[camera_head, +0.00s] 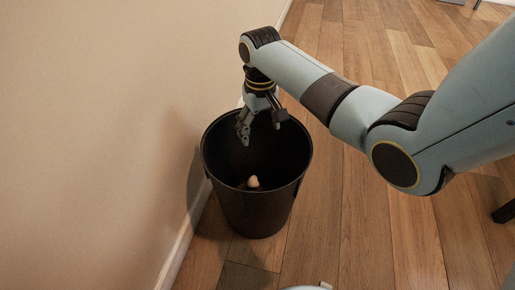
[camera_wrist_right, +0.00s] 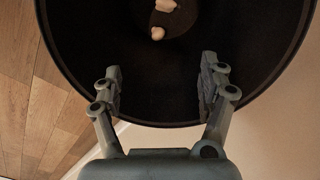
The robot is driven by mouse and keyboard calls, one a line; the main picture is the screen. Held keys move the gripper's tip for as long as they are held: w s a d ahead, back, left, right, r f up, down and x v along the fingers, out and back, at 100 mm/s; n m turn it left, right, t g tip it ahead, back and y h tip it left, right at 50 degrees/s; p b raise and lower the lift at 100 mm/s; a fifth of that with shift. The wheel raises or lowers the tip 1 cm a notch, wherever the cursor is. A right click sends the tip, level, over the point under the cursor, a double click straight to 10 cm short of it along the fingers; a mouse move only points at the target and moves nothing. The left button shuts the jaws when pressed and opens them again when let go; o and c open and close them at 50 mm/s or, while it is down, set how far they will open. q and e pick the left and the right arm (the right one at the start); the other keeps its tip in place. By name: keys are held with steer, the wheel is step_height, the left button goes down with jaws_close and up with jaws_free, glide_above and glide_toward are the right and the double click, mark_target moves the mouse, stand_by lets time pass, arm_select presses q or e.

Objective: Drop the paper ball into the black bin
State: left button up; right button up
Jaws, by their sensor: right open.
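The black bin (camera_head: 256,215) stands upright on the wood floor close to the wall. A small pale crumpled piece (camera_head: 253,182), which looks like paper, lies inside it near the bottom. In the right wrist view two pale pieces show in the bin (camera_wrist_right: 60,60): one pale lump (camera_wrist_right: 165,6) and a smaller one (camera_wrist_right: 157,33). I cannot tell which is the paper ball. My right gripper (camera_head: 262,138) is over the bin's opening, pointing down, with its fingers apart and nothing between them. The right wrist view shows the same open fingers (camera_wrist_right: 160,88). My left gripper is not in view.
A beige wall (camera_head: 90,120) with a white baseboard (camera_head: 185,238) runs along the left, close beside the bin. Wood floor (camera_head: 350,230) is clear to the right of the bin. A dark leg-like object (camera_head: 505,211) shows at the right edge.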

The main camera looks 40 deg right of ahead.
step_height(320, 180, up, 11)
steer(key=shift+f, duration=0.15)
stand_by(0.5)
